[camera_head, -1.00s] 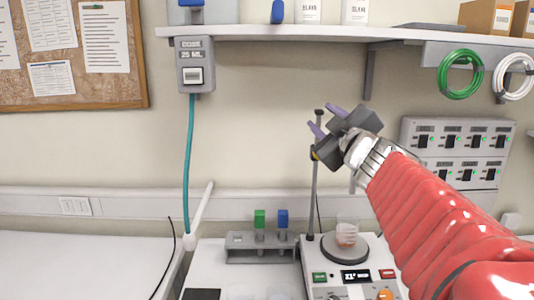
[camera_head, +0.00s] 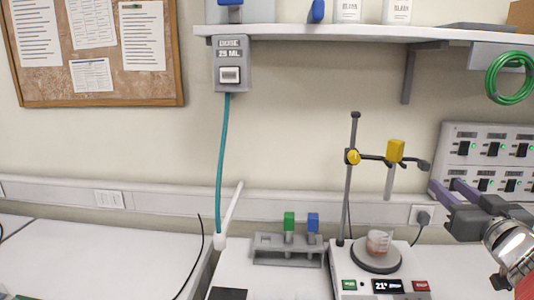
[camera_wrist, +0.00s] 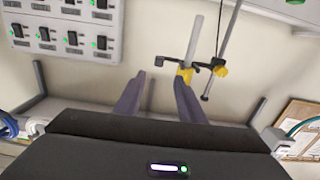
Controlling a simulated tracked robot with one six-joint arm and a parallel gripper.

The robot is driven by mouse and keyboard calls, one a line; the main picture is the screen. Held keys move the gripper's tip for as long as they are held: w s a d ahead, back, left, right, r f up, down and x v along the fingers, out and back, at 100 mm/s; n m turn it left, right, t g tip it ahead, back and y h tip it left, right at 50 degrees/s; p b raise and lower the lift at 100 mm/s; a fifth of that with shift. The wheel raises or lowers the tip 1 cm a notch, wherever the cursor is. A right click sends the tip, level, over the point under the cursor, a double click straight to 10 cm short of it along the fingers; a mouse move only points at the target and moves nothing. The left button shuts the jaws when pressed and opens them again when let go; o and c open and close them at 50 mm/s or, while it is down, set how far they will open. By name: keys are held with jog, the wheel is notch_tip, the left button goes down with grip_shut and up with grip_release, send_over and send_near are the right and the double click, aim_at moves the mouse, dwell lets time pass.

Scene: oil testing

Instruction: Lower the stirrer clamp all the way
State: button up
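The stirrer clamp has a yellow knob (camera_head: 353,156) on an upright stand rod (camera_head: 349,200) and a dark arm (camera_head: 372,158) reaching right, high above the hotplate. A yellow block (camera_head: 395,150) sits on the arm, with a pale stirrer shaft (camera_head: 389,182) hanging below. A beaker of reddish liquid (camera_head: 378,243) stands on the hotplate (camera_head: 376,266). My gripper (camera_head: 445,186) is open and empty, right of the clamp and a little lower in the picture. In the wrist view the clamp's yellow block (camera_wrist: 187,74) shows beyond my right-hand finger, with the knob (camera_wrist: 221,70) further right.
A rack (camera_head: 288,258) with green and blue-topped items stands left of the hotplate. A switch panel (camera_head: 490,165) is on the wall behind my gripper. A shelf (camera_head: 290,31) runs above. A dispenser (camera_head: 229,70) with a teal hose hangs at left.

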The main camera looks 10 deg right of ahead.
aim_at(426, 169)
jog(key=shift+s+d+f+m, duration=0.1)
jog(key=shift+s+f+m, duration=0.1)
jog(key=shift+m, duration=0.1)
jog(key=x, duration=1.3)
jog(key=shift+w+d, duration=0.1)
jog(key=shift+w, duration=0.3)
grip_shut()
dwell(0.5)
